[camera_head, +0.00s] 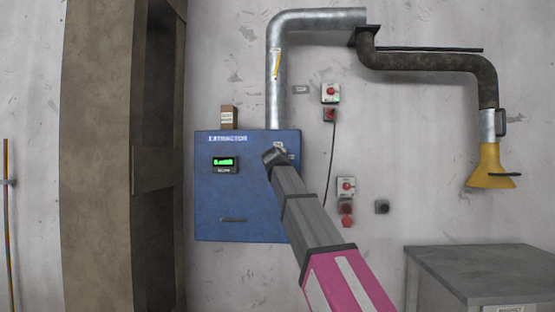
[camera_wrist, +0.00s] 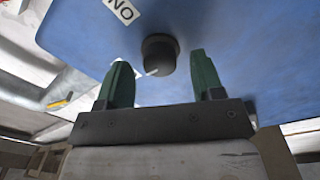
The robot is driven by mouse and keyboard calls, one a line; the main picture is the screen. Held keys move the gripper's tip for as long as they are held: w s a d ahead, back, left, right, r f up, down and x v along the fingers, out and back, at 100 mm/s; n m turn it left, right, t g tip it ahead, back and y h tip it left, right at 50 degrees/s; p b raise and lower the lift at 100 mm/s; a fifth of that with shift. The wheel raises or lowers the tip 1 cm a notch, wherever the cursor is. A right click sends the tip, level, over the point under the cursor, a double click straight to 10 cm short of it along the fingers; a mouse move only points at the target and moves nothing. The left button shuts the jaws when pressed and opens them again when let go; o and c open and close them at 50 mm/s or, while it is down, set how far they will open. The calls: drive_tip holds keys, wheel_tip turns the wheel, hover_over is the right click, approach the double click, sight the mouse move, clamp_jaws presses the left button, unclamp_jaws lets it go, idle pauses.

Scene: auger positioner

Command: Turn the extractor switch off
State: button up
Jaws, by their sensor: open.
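The blue extractor box (camera_head: 245,195) is on the wall, with a lit green display (camera_head: 223,162) on its left. My gripper is at the box's upper right in the head view, where my arm hides most of the switch area. In the wrist view, a round black knob (camera_wrist: 159,55) with a pale pointer line is on the blue panel (camera_wrist: 220,40). A white label (camera_wrist: 121,10) reading "ON" is beside it, seen upside down. My gripper (camera_wrist: 160,80) is open, its two green fingers on either side of the knob. I cannot tell whether they touch it.
A grey duct (camera_head: 277,85) rises from the box to a hose with a yellow hood (camera_head: 491,167). Control boxes with red buttons (camera_head: 331,93) (camera_head: 346,188) are on the wall to the right. A brown shelf (camera_head: 100,150) stands left and a grey cabinet (camera_head: 480,270) lower right.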

drive_tip(key=s, duration=0.9)
drive_tip(key=shift+s+a+f, duration=0.15)
drive_tip(key=shift+s+f, duration=0.1)
drive_tip(key=shift+s, duration=0.05)
drive_tip(key=d+f+m+g+h, duration=0.1)
drive_tip(key=d+f+m+g, duration=0.3)
drive_tip(key=f, duration=1.1)
drive_tip(key=d+f+g, duration=0.2)
drive_tip(key=d+f, duration=0.3)
drive_tip(key=f, duration=0.9)
drive_tip(key=d+f+m+g+h, duration=0.1)
drive_tip(key=d+f+m+g, duration=0.3)
drive_tip(key=f, duration=1.1)
drive_tip(key=s+d+f+m+g+y, duration=0.1)
drive_tip(key=s+d+f+g, duration=0.1)
drive_tip(key=s+f, duration=0.5)
drive_tip(key=s+d+f+m+g, duration=0.2)
drive_tip(key=s+d+f, duration=0.3)
drive_tip(key=f, duration=0.8)
drive_tip(key=s+d+f+m+g+y, duration=0.1)
drive_tip(key=s+d+f+g, duration=0.2)
drive_tip(key=s+f, duration=0.8)
drive_tip(key=shift+s+d+g+y, duration=0.15)
drive_tip(key=shift+d+g+y, duration=0.2)
drive_tip(key=shift+g, duration=0.35)
